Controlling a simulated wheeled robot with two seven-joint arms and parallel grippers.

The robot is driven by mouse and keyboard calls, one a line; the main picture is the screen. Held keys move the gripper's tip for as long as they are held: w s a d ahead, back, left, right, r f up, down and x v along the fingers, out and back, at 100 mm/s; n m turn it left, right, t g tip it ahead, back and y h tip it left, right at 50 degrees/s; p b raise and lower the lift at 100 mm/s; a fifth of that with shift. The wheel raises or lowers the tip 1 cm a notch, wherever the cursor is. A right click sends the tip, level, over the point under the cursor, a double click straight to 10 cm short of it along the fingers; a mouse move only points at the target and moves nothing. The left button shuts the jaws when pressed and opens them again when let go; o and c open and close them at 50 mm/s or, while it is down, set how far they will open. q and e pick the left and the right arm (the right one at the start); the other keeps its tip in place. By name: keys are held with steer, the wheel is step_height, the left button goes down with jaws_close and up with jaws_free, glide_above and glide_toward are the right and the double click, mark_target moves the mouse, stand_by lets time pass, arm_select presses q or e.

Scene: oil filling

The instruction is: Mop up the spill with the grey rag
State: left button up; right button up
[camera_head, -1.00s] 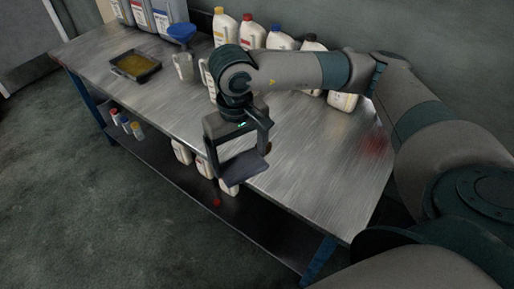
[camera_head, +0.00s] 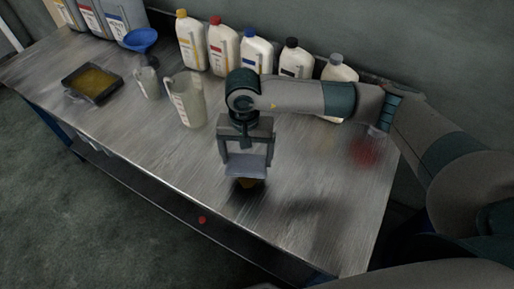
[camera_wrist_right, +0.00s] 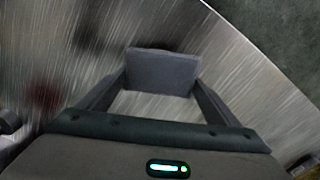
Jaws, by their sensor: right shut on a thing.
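My right gripper (camera_head: 247,166) hangs above the front part of the metal table, pointing down. It is shut on the grey rag (camera_head: 248,170), which looks like a flat grey pad between the fingertips. The rag also shows in the right wrist view (camera_wrist_right: 162,72), with the table surface beyond it. A blurred red patch (camera_head: 363,152) lies on the table to the right, apart from the rag. I cannot tell which patch is the spill. My left gripper is not in view.
Several white bottles (camera_head: 256,52) line the back of the table (camera_head: 150,125). A clear jug (camera_head: 187,100), a smaller beaker (camera_head: 147,82), a blue funnel (camera_head: 141,39) and a dark tray of yellow liquid (camera_head: 92,82) stand to the left. The front right tabletop is clear.

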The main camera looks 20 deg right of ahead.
steer(key=shift+w+f, duration=0.1)
steer(key=shift+d, duration=0.1)
steer(key=shift+f, duration=0.5)
steer(key=shift+f+b, duration=0.6)
steer(key=shift+f, duration=0.95)
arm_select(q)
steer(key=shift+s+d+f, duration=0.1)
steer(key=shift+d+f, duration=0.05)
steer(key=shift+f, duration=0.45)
arm_select(e)
steer(key=shift+f, duration=0.5)
arm_select(q)
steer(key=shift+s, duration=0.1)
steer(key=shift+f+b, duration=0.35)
steer(key=shift+b, duration=0.1)
arm_select(e)
steer(key=shift+f, duration=0.3)
